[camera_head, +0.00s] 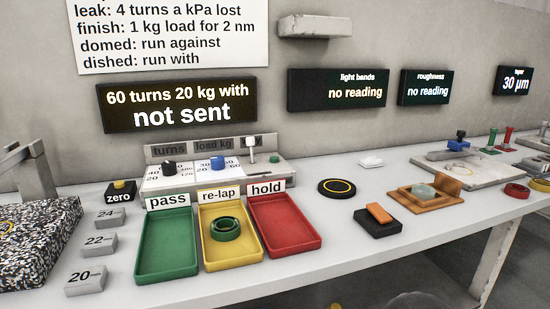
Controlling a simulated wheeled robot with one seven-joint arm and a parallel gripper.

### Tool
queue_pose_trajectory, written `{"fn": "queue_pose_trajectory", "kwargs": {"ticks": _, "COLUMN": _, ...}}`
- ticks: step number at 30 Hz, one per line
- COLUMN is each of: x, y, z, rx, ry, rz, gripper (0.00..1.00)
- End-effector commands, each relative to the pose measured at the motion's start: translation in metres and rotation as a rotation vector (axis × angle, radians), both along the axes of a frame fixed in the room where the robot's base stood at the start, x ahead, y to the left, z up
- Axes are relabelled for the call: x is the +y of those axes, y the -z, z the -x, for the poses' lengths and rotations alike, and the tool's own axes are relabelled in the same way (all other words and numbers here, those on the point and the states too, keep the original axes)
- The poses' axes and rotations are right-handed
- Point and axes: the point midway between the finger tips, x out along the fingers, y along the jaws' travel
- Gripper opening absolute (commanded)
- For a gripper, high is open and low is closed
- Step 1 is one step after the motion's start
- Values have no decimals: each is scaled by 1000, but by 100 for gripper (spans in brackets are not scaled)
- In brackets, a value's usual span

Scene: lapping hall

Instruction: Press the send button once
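A control panel (215,178) stands at the back of the bench, below a dark display (178,104) reading "60 turns 20 kg with" and "not sent". On the panel are a black knob (169,167) under "turns", a blue knob (217,162) under "load kg", and a pale upright lever (252,146). A small green button (274,157) sits at the panel's right end. I can read no "send" label, but this is the only button I see on the panel. I cannot make out my gripper in this view.
Green pass (151,272), yellow re-lap (213,263) and red hold (303,250) trays stand before the panel; re-lap holds a green ring. Left are a zero button (120,187) and grey weights (100,242). Right are a black disc (337,187) and wooden holder (404,198).

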Motion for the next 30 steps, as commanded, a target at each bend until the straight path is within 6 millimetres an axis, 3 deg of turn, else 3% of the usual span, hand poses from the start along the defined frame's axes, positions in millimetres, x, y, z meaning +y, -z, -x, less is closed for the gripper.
{"fn": "queue_pose_trajectory", "kwargs": {"ticks": 1, "x": 0, "y": 0, "z": 0, "rx": 0, "ry": 0, "rz": 0, "gripper": 39}}
{"fn": "queue_pose_trajectory", "kwargs": {"ticks": 10, "x": 0, "y": 0, "z": 0, "rx": 0, "ry": 0, "rz": 0, "gripper": 0}}
{"fn": "queue_pose_trajectory", "kwargs": {"ticks": 30, "x": 0, "y": 0, "z": 0, "rx": 0, "ry": 0, "rz": 0, "gripper": 0}}
